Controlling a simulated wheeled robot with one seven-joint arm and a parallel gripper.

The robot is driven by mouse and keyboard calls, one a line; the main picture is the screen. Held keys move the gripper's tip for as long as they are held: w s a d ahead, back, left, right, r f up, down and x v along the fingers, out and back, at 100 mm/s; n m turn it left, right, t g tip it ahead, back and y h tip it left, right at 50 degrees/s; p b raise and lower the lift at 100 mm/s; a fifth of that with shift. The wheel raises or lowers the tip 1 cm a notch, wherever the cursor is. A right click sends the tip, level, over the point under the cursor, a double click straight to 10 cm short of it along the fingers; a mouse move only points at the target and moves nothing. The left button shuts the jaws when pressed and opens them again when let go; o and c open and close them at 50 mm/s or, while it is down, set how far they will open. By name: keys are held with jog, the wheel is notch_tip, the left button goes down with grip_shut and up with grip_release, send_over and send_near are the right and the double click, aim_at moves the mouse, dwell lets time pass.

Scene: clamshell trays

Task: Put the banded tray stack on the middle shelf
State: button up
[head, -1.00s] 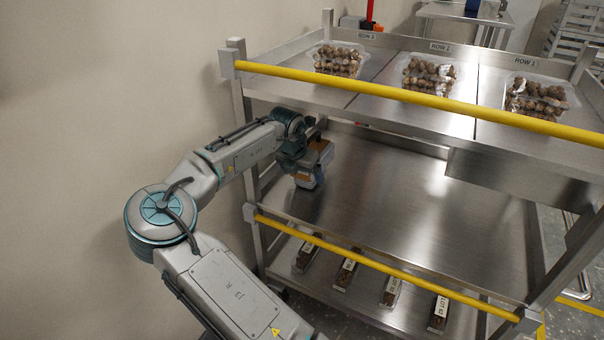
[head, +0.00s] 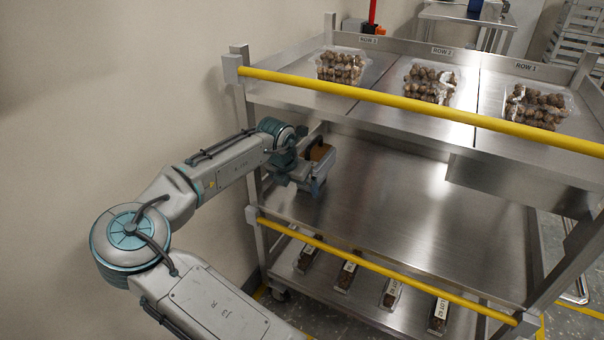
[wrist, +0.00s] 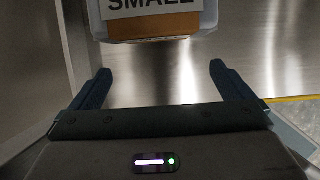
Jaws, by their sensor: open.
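The banded tray stack (head: 322,154) is on the middle shelf (head: 410,210), at its left end near the back post. It shows an orange-brown band. In the wrist view, the stack (wrist: 155,28) is at the top of the picture, with a white label reading "SMALL" above the orange band. My gripper (wrist: 158,82) is open and empty, its two fingers apart and short of the stack, with bare metal between them. In the head view my gripper (head: 312,184) is just in front of the stack and hides its lower part.
The top shelf holds clear trays of brown round items (head: 341,66) behind a yellow rail (head: 420,105). The lower shelf holds several small labelled packs (head: 391,292) behind another yellow rail (head: 400,273). A left post (head: 246,130) stands close to my arm. The middle shelf's centre and right are bare.

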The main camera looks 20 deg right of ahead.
jog(key=s+a+p, duration=0.1)
jog(key=s+a, duration=0.3)
jog(key=a, duration=0.1)
jog(key=shift+s+a, duration=0.15)
jog(key=shift+a, duration=0.1)
